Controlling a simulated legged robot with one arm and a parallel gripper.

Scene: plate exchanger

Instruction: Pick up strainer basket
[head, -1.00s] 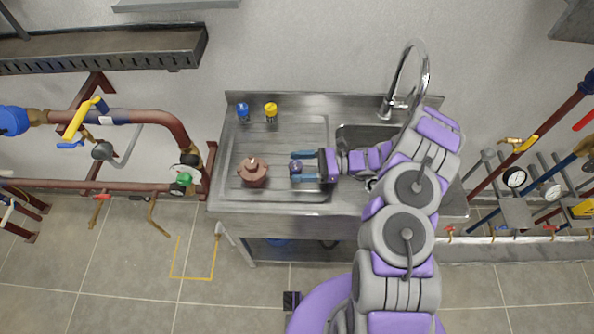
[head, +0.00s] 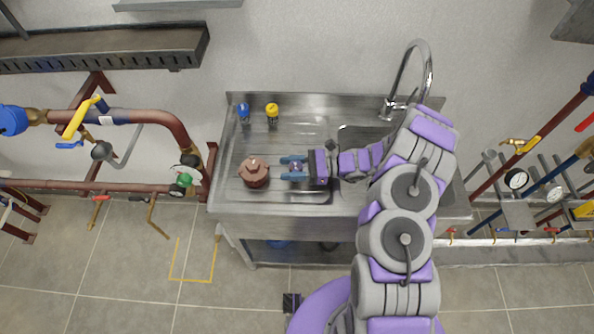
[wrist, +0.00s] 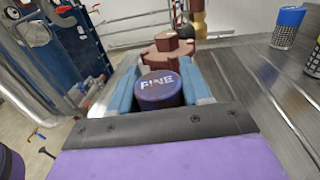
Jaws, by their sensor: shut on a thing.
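A strainer basket with a dark purple round top marked "FINE" (wrist: 160,88) is between the blue fingers of my gripper (head: 289,168). My gripper is shut on it, with one finger at each side. In the head view the basket (head: 296,167) is a small dark round shape over the steel sink counter. Its lower body is hidden in both views, so I cannot tell whether it touches the counter. A reddish-brown fitting (head: 254,172) stands just left of my fingertips and also shows beyond the basket in the wrist view (wrist: 166,52).
A blue-topped (head: 244,113) and a yellow-topped (head: 272,111) mesh piece stand at the counter's back left. The faucet (head: 400,95) rises at the back right. Pipes with valves (head: 150,118) run left of the counter (head: 228,140). The counter's front left is clear.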

